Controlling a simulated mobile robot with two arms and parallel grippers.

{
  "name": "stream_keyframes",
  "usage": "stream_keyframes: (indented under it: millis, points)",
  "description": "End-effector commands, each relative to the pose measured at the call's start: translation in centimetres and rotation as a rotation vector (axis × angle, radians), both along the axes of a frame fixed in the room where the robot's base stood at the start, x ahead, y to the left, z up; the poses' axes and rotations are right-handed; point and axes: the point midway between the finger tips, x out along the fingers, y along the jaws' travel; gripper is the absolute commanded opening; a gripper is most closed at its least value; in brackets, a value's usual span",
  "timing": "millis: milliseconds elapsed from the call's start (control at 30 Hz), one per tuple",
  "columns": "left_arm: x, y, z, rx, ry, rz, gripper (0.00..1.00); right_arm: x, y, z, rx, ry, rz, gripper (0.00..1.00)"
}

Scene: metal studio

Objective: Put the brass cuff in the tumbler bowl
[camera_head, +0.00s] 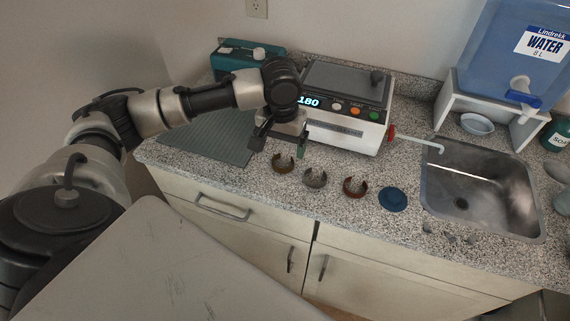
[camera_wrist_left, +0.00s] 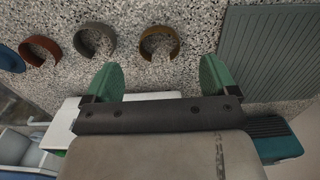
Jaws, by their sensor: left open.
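The brass cuff (camera_head: 284,168), an open C-shaped ring, lies on the speckled counter at the left end of a row of cuffs. It also shows in the left wrist view (camera_wrist_left: 174,38), ahead of the gap between the fingers. My left gripper (camera_head: 281,145) is open and empty above the counter, just behind the brass cuff and apart from it. Its green-padded fingers show in the left wrist view (camera_wrist_left: 160,80). A small pale bowl (camera_head: 477,123) stands under the water tap; I cannot tell whether it is the tumbler bowl. My right gripper is not in view.
A grey cuff (camera_head: 315,183), a copper cuff (camera_head: 354,193) and a blue disc (camera_head: 393,199) lie right of the brass one. A white machine (camera_head: 345,136) stands behind. A ribbed mat (camera_head: 205,130) is left, a sink (camera_head: 485,190) right. A teal box (camera_head: 230,60) is at the back.

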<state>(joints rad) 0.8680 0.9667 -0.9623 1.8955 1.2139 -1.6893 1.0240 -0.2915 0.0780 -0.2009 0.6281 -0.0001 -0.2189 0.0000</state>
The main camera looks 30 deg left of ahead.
Motion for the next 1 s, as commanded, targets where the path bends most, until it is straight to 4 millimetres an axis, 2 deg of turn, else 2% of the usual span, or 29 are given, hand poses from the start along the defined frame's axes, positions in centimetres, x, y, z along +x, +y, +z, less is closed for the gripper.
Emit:
stream_keyframes:
  millis: [167,433,733,767,1000]
  points:
    - [0.0,0.0,-1.2,0.0,0.0,0.0,0.87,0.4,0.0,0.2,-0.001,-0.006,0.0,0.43]
    - [0.2,0.0,-5.1,0.0,0.0,-0.001,0.87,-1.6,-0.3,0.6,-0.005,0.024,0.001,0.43]
    - [0.2,0.0,-5.9,0.001,-0.003,-0.002,0.87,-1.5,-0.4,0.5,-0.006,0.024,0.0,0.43]
    - [0.2,0.0,-5.9,0.0,-0.002,-0.002,0.86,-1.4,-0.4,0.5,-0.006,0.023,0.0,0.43]
    - [0.2,-0.1,-5.8,0.0,-0.002,-0.002,0.49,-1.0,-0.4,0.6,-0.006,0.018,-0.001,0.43]
